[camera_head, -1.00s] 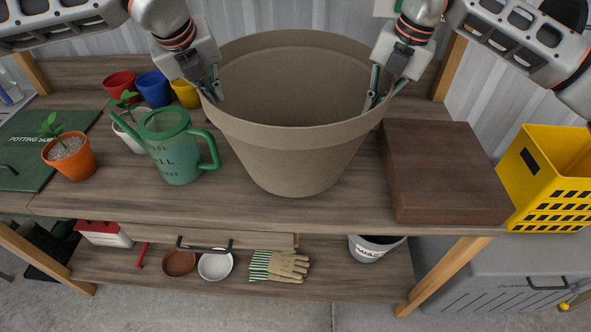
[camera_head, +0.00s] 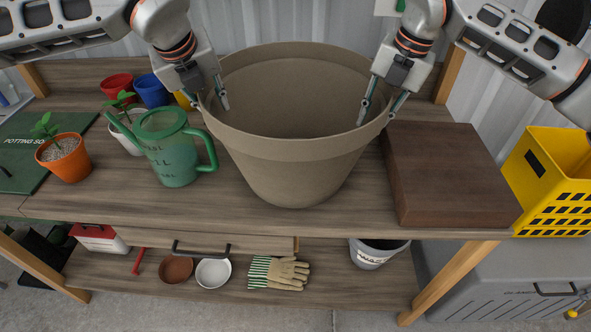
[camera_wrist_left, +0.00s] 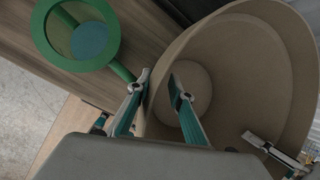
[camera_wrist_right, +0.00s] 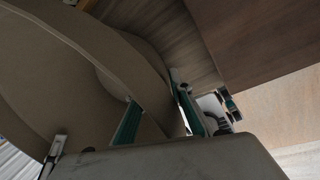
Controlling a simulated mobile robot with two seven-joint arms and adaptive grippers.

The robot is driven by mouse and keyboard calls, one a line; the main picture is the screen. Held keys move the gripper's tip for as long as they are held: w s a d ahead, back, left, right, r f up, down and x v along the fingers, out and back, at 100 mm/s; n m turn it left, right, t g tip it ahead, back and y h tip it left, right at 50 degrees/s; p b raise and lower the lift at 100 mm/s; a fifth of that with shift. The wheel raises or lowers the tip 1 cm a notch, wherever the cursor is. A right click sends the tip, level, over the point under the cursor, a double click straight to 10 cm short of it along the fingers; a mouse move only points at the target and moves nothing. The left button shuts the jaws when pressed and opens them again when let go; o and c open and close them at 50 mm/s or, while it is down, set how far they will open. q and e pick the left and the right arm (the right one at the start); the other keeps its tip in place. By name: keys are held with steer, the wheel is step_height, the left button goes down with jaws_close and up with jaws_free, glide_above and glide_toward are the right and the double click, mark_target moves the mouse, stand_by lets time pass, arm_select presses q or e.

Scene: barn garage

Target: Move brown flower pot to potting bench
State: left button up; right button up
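The large brown flower pot (camera_head: 295,175) stands upright on the wooden potting bench (camera_head: 215,215), near the middle of its top. My left gripper (camera_head: 213,101) is at the pot's left rim, one finger inside and one outside. The left wrist view shows the pot wall (camera_wrist_left: 230,50) between its spread fingers (camera_wrist_left: 158,92), with a gap. My right gripper (camera_head: 380,108) straddles the right rim in the same way. In the right wrist view its fingers (camera_wrist_right: 160,105) are apart around the rim. Both grippers look open.
Left of the pot are a green watering can (camera_head: 172,150), potted seedling (camera_head: 64,157) and small coloured pots (camera_head: 152,90). A dark wooden box (camera_head: 450,175) stands close at right, with a yellow crate (camera_head: 548,180) beyond. Gloves (camera_head: 280,272) lie on the lower shelf.

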steer(key=shift+r, duration=0.15)
arm_select(q)
steer(key=v, duration=1.2)
arm_select(e)
steer(key=v, duration=1.1)
steer(key=shift+r, duration=0.35)
steer(key=shift+s, duration=0.15)
